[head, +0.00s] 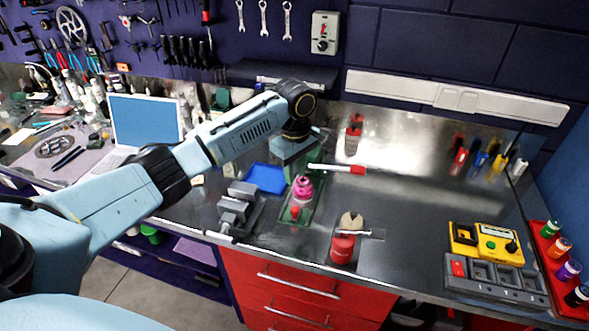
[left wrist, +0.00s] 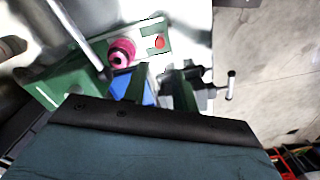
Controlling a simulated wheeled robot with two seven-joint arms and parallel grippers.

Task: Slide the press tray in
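A small green press (head: 312,212) stands on the steel bench, with a pink knob (head: 303,187), a red button (head: 294,212) and a red-ended lever (head: 340,169). A flat blue piece (head: 265,179), which looks like the press tray, lies at its left. My left gripper (head: 293,158) points down just behind the press; its fingertips are hidden in the head view. The left wrist view shows the pink knob (left wrist: 122,52), red button (left wrist: 160,42) and blue piece (left wrist: 121,84), partly covered by my gripper. Its opening cannot be made out. My right gripper is out of view.
A grey vise (head: 238,207) stands left of the press, near the front edge. A red cylinder (head: 342,248) stands in front right and a red bottle (head: 353,135) behind. A yellow tester (head: 485,240) sits at the right.

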